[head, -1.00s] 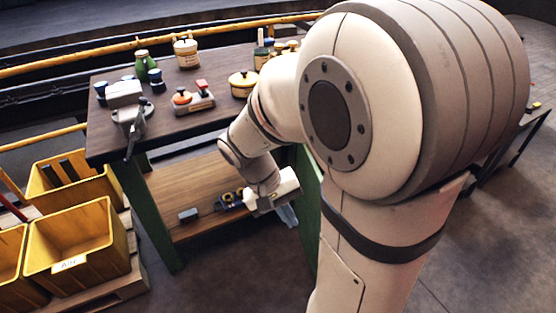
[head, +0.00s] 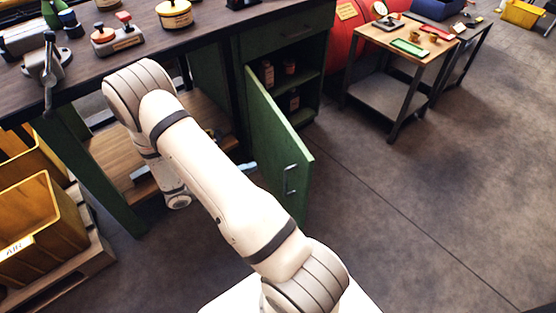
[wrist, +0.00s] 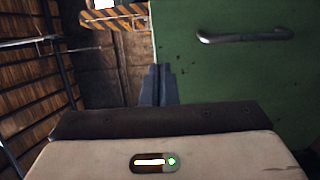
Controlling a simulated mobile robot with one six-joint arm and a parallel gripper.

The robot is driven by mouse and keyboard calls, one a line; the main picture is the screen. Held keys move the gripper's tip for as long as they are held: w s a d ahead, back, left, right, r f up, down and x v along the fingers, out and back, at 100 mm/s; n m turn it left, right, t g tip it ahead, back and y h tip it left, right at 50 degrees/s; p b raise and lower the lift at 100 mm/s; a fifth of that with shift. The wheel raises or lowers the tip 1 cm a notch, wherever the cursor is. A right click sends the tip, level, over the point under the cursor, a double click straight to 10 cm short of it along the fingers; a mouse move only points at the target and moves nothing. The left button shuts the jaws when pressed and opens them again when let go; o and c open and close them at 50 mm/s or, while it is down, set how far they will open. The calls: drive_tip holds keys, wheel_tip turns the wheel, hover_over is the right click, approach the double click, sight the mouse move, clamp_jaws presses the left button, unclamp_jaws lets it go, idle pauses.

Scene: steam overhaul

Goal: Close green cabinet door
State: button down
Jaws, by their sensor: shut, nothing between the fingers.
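The green cabinet door (head: 277,150) stands open in the head view, swung out from the cabinet (head: 285,45). Its metal handle (head: 290,180) is on the face toward me, near the free edge. In the wrist view the door (wrist: 235,80) fills the right side, with the handle (wrist: 245,36) near the top. My gripper (wrist: 158,86) is shut and empty, its fingertips overlapping the door's left edge in that view. In the head view its fingertips (head: 248,167) show left of the door; most of the gripper is hidden behind my arm. I cannot tell whether it touches the door.
The dark workbench (head: 110,62) carries tools and jars, with a lower wooden shelf (head: 115,160). Bottles (head: 268,72) stand inside the open cabinet. Yellow bins (head: 45,225) are at left. A small wooden-topped cart (head: 405,45) is at the back right. The floor right of the door is clear.

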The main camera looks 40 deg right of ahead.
sight(299, 151)
drive_tip(key=s+d, duration=0.1)
drive_tip(key=d, duration=0.8)
drive_tip(key=s+d, duration=0.1)
drive_tip(key=d, duration=0.3)
drive_tip(key=shift+s+d, duration=0.3)
drive_tip(key=shift+s, duration=0.05)
